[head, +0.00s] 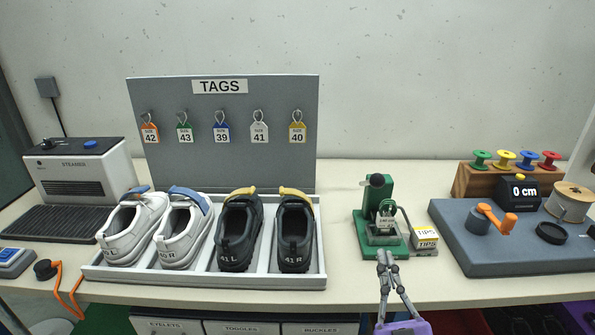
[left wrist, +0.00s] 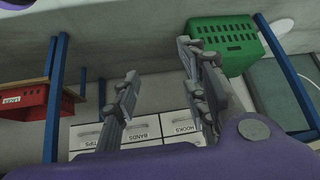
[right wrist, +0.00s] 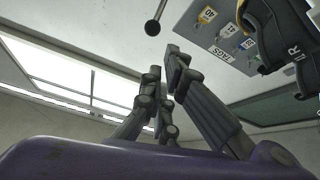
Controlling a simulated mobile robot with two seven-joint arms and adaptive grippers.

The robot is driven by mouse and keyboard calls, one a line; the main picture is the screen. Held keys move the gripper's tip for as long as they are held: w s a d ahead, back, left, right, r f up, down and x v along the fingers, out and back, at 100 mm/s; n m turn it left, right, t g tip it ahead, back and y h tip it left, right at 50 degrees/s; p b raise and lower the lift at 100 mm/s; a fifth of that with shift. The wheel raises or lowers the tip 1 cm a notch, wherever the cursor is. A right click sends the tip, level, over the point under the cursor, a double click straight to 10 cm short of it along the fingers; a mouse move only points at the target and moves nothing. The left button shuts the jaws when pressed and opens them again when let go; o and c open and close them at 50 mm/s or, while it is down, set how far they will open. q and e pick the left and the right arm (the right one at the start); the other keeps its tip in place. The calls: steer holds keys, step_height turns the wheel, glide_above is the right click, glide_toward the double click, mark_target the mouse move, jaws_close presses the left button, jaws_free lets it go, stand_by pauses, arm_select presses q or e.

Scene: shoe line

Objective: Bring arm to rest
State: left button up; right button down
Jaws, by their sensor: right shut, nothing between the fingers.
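My right gripper (head: 386,258) points up at the bench's front edge, just in front of the green press (head: 382,205). Its fingers are together with nothing between them. It also shows in the right wrist view (right wrist: 163,70), with the fingertips close together and empty. My left gripper (left wrist: 160,65) shows only in the left wrist view. Its fingers stand apart and nothing is between them. It is below the bench, facing labelled drawers (left wrist: 152,128) and a green crate (left wrist: 226,43). My left arm is not in the head view.
A tray (head: 205,283) holds white and black shoes in front of the tag board (head: 222,115). A steamer (head: 82,170) stands at left. A grey measuring board (head: 480,250) with an orange crank is at right.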

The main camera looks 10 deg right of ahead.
steer(key=s+a+f+g+y+p, duration=0.1)
steer(key=s+f+g+y+p, duration=0.2)
steer(key=f, duration=0.6)
arm_select(q)
steer(key=w+r+p, duration=0.3)
steer(key=r+p, duration=0.3)
steer(key=r, duration=0.3)
steer(key=shift+d+r+t, duration=0.25)
steer(key=shift+d+t, duration=0.15)
steer(key=shift+d, duration=0.05)
arm_select(e)
steer(key=s+a+f+m+g, duration=0.1)
steer(key=s+a+f+g, duration=0.1)
steer(key=s+f+g, duration=0.4)
steer(key=s+a+f+g, duration=0.3)
steer(key=s+f+g, duration=0.3)
steer(key=s+f, duration=0.7)
steer(key=s, duration=0.5)
steer(key=shift+f+m, duration=0.15)
steer(key=shift+m, duration=0.25)
arm_select(q)
steer(key=shift+w+d+r, duration=0.15)
steer(key=shift+w+d, duration=0.1)
steer(key=shift+w, duration=0.2)
